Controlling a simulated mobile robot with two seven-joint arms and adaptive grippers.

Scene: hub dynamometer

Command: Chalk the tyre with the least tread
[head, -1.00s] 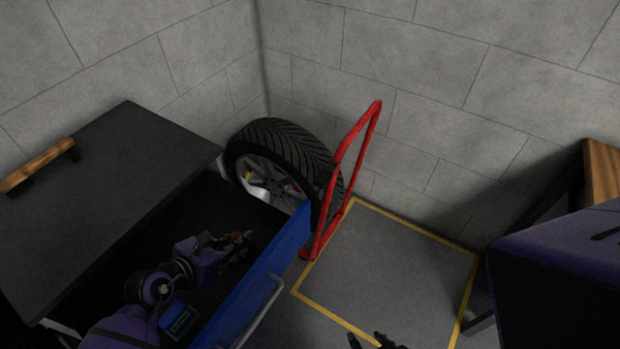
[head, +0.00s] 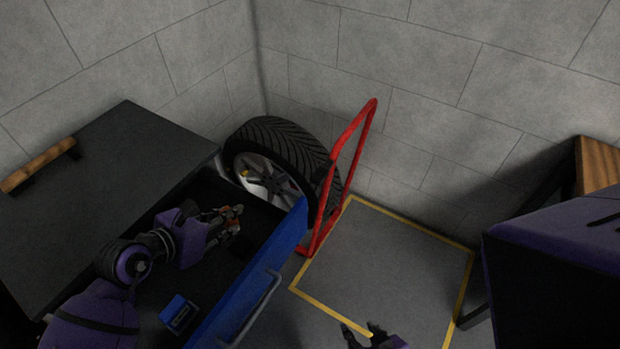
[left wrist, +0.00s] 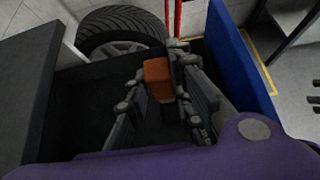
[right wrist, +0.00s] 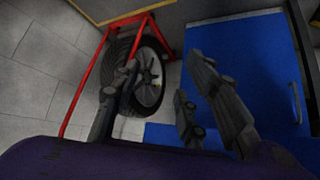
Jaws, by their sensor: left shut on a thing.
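A black tyre (head: 285,140) on a silver rim leans in the corner behind the drawer; it also shows in the left wrist view (left wrist: 122,20) and the right wrist view (right wrist: 118,72). It is the only tyre I see. My left gripper (head: 232,217) is inside or just above the open drawer (head: 255,285). Its fingers are shut on an orange block (left wrist: 158,82), partly hidden by them; I cannot tell whether it is chalk. My right gripper (head: 358,334) is open and empty at the bottom of the head view, over the floor.
A red tubular frame (head: 345,165) stands beside the tyre. A blue box (head: 179,314) lies in the drawer. The dark cabinet top (head: 110,190) is left. A yellow-outlined floor area (head: 385,265) is clear. A wooden-topped bench (head: 598,170) is at right.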

